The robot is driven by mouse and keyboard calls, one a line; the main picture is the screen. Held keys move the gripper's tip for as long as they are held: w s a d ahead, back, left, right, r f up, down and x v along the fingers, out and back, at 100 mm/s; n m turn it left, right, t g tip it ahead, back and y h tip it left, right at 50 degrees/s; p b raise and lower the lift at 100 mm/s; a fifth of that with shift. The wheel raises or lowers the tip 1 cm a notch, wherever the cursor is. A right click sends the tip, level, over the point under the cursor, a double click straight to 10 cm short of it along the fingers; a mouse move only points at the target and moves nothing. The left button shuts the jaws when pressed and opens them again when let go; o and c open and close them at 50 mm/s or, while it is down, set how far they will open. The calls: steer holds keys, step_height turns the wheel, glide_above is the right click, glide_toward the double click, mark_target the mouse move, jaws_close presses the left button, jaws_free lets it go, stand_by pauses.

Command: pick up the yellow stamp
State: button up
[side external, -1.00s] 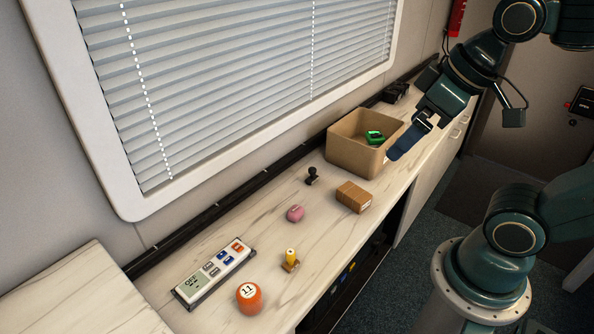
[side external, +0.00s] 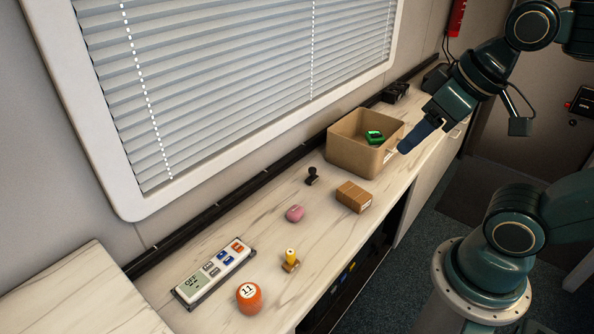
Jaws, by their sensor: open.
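The yellow stamp (side external: 290,258) stands upright on the marble-look counter, near its front edge. It has a yellow handle on a brown base. My gripper (side external: 408,145) is open and empty, at the right of the cardboard box and above the counter's front edge. It is well away from the stamp, toward the far end of the counter. The two fingertips are hard to tell apart from this side.
An orange ball marked 11 (side external: 249,297) and a panel with buttons (side external: 215,273) are left of the stamp. A pink object (side external: 295,213), a black stamp (side external: 312,176) and a small brown box (side external: 353,197) lie between it and the open cardboard box (side external: 350,157), which holds a green object (side external: 374,137).

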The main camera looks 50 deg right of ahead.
steer(key=shift+w, duration=0.1)
steer(key=n+g, duration=0.6)
steer(key=n, duration=1.3)
glide_above(290, 252)
step_height(290, 252, down, 25)
steer(key=shift+w+f, duration=0.1)
steer(key=shift+f, duration=0.1)
steer(key=shift+f, duration=4.2)
